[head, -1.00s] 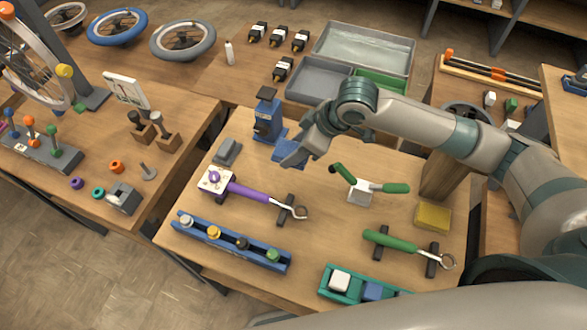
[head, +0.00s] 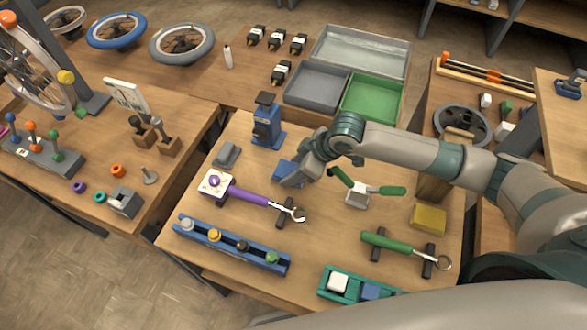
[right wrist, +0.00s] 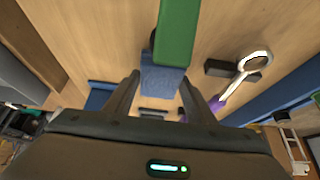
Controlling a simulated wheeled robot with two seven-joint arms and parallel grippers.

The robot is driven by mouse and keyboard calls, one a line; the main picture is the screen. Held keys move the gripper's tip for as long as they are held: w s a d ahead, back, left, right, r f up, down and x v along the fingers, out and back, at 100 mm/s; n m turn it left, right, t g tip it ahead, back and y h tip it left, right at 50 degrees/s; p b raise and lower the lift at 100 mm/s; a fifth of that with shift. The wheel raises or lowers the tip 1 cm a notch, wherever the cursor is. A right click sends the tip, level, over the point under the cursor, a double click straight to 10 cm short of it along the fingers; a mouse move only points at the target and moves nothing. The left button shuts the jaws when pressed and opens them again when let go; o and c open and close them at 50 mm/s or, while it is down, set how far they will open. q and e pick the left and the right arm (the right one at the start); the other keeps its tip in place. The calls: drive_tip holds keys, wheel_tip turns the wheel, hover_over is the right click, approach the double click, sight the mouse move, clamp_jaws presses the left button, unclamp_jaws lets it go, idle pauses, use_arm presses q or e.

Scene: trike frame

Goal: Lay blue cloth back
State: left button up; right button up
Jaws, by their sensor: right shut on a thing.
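The blue cloth (head: 287,172) is a small folded-looking blue piece on the middle table, in front of the blue upright device (head: 267,125). My right gripper (head: 296,180) is low over the table and shut on the cloth. In the right wrist view the cloth (right wrist: 161,80) shows between the two fingers (right wrist: 160,95), and a green bar partly covers its upper end. Whether the cloth touches the table is hard to tell. My left gripper is not in view.
The purple-handled wrench (head: 250,195) lies just in front of the cloth. A green-handled tool on a white block (head: 357,194) stands to its right. A grey block (head: 227,155) is to its left. A yellow sponge (head: 427,219) lies farther right.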

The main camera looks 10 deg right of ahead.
drive_tip(key=shift+f, duration=0.4)
drive_tip(key=shift+f, duration=0.15)
drive_tip(key=o, duration=1)
drive_tip(key=shift+p+v, duration=0.8)
drive_tip(key=shift+v, duration=0.1)
drive_tip(key=shift+p+v, duration=5)
drive_tip(key=shift+v, duration=0.3)
drive_tip(key=shift+a, duration=0.1)
